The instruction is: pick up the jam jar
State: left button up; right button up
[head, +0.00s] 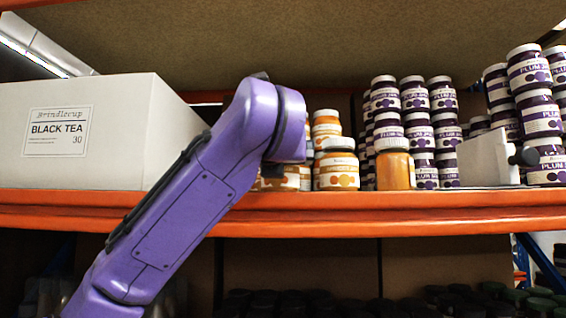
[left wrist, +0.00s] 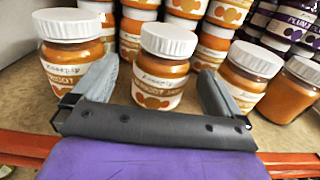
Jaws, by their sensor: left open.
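An apricot jam jar (left wrist: 160,75) with a white lid and orange contents stands upright on the shelf in the left wrist view. My left gripper (left wrist: 158,92) is open, with one finger on each side of this jar; I cannot tell whether either finger touches it. In the head view my left wrist hides most of the gripper and the jars behind it. Another apricot jar (left wrist: 68,55) stands left of the gripper, and one more (left wrist: 250,72) stands close by the right finger. That right-hand jar also shows in the head view (head: 337,172). My right gripper is not in view.
An orange jar with its label turned away (head: 395,168) stands further right. Stacked plum jars (head: 415,100) are behind it. A white panel with a black knob (head: 485,158) stands at right. A large Black Tea carton (head: 110,105) fills the left. The shelf's orange front edge (head: 400,215) runs below.

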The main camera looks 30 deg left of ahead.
pick_arm(q)
jog(key=shift+w+a+r, duration=0.1)
jog(key=shift+w+a, duration=0.25)
jog(key=p+x, duration=0.1)
jog(key=x, duration=0.2)
jog(key=p+x, duration=0.1)
jog(key=x, duration=0.1)
jog(key=shift+w+d+f+p, duration=0.25)
jog(key=shift+w+f+p, duration=0.15)
jog(key=shift+w, duration=0.15)
jog(key=shift+a, duration=0.15)
jog(key=shift+s, duration=0.25)
jog(key=shift+c, duration=0.7)
jog(key=c, duration=1.5)
jog(key=shift+r, duration=0.15)
